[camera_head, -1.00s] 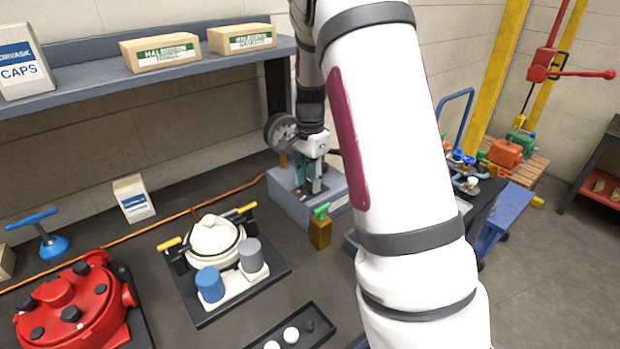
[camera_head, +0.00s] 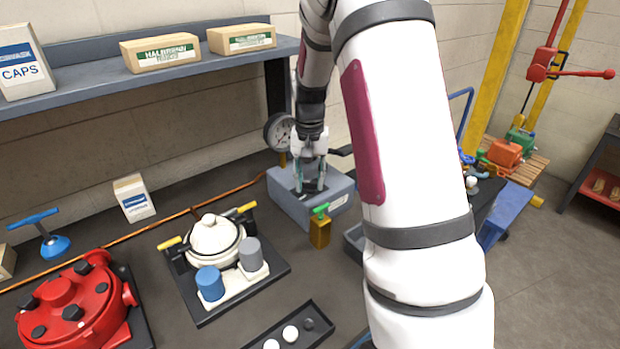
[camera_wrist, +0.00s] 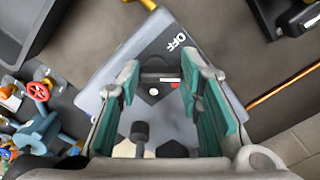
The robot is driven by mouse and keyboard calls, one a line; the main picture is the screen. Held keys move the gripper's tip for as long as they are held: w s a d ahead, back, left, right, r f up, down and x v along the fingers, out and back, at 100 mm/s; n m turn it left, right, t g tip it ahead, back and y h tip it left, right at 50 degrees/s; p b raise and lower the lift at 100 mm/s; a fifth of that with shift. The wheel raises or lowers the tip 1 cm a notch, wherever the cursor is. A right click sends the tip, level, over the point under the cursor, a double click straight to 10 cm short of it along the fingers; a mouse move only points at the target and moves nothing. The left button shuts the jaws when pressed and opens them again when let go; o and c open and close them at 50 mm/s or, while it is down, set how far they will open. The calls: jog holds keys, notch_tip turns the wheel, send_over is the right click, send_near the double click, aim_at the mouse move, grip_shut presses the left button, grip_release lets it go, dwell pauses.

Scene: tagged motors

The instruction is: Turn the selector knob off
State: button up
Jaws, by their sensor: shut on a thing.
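The grey box (camera_head: 286,205) with the selector knob stands at the back of the dark bench. In the wrist view its top face (camera_wrist: 140,52) carries a white OFF label (camera_wrist: 176,43). The dark selector knob (camera_wrist: 158,76) shows between the teal-padded fingers, with small red and white marks close by. My gripper (camera_head: 311,186) reaches down to the box top and is shut on the knob; in the wrist view my gripper (camera_wrist: 160,88) has one finger on each side of it. In the head view the fingers largely hide the knob.
A round gauge (camera_head: 278,132) stands behind the box. A brass padlock-like block with a green handle (camera_head: 320,228) is in front. A cream pot-like unit (camera_head: 214,238) and a red housing (camera_head: 70,310) lie left. A shelf (camera_head: 130,80) runs above.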

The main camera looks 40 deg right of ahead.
aim_at(311, 183)
jog(key=n, duration=0.4)
jog(key=shift+s+n+p, duration=0.1)
jog(key=shift+n+p, duration=0.2)
jog(key=shift+p, duration=0.1)
jog(key=shift+s+d+n+p, duration=0.1)
jog(key=shift+n+p, duration=0.4)
jog(key=shift+n, duration=1.4)
jog(key=o, duration=1.2)
jog(key=shift+c, duration=0.2)
notch_tip(311, 183, up, 12)
